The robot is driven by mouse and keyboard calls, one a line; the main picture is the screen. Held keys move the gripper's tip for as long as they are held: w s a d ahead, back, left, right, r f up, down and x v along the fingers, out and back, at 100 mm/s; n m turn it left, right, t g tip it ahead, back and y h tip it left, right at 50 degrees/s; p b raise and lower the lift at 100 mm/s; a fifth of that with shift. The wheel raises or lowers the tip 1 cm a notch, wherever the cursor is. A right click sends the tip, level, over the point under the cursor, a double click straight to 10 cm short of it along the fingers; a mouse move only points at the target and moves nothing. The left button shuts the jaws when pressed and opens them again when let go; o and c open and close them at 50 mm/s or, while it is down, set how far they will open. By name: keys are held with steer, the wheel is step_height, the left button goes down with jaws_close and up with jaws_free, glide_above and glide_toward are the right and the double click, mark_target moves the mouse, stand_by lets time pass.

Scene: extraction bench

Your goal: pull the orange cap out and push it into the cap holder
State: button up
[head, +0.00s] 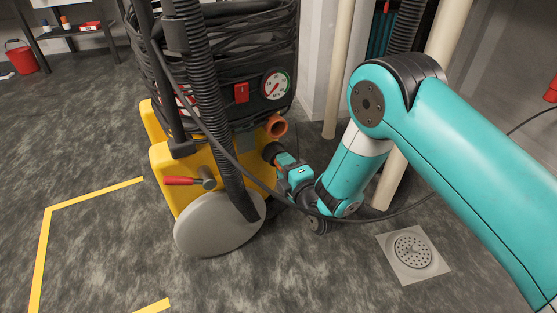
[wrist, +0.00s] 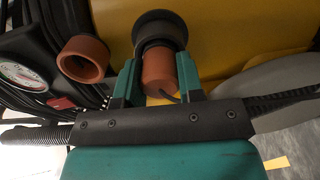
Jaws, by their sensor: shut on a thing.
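The orange cap (wrist: 158,75) is a short orange-brown cylinder between the two fingers of my gripper (wrist: 157,72) in the wrist view. My gripper is shut on it. The cap's far end meets a dark round collar (wrist: 160,25) on the yellow machine body; I cannot tell how deep it sits. A hollow orange cup (wrist: 85,42), which looks like the cap holder, is empty with its mouth facing out, left of the cap. In the head view this cup (head: 284,126) is just above my gripper (head: 279,158), which hides the cap.
The yellow machine (head: 172,160) carries a gauge (head: 276,86), a red-handled lever (head: 185,181), a grey wheel (head: 215,232) and a ribbed hose (head: 205,90). A thin black cable runs across close to my gripper. Pale pipes (head: 340,70) stand behind. A floor drain (head: 412,252) lies right.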

steer(key=shift+s+d, duration=0.1)
steer(key=shift+s, duration=0.05)
steer(key=v, duration=0.6)
steer(key=shift+p, duration=0.45)
stand_by(1.0)
steer(key=shift+r, duration=0.15)
step_height(320, 180, up, 9)
steer(key=p, duration=0.8)
stand_by(0.7)
steer(key=shift+p+x, duration=0.3)
steer(key=shift+x, duration=2.45)
stand_by(1.0)
